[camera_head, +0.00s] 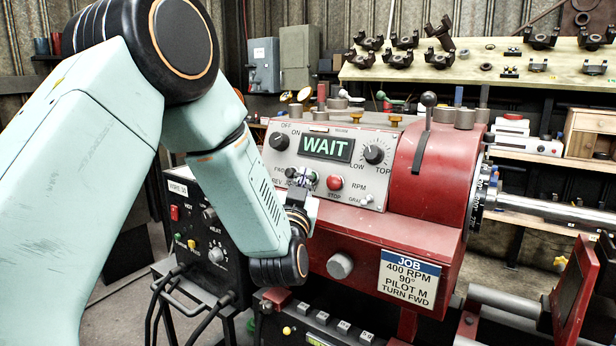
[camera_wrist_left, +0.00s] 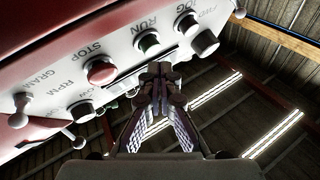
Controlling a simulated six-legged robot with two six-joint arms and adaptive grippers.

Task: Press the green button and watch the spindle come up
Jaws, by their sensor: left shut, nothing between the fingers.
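The red lathe headstock (camera_head: 400,236) carries a pale control panel with a lit display (camera_head: 326,148) reading WAIT. The red button also shows in the head view (camera_head: 334,183). My left gripper (camera_head: 302,181) is shut and empty in front of the panel, partly covering the green button there. In the left wrist view its fingertips (camera_wrist_left: 160,70) are close to the green button; contact cannot be told. The spindle end (camera_head: 481,196) holds a shaft (camera_head: 555,209).
A job card (camera_head: 409,279) reads 400 RPM, 90°, PILOT M, TURN FWD. A black control box (camera_head: 202,235) stands left of the lathe, close to my left arm. A lever (camera_head: 424,130) rises from the headstock. A bench (camera_head: 470,72) with metal parts stands behind.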

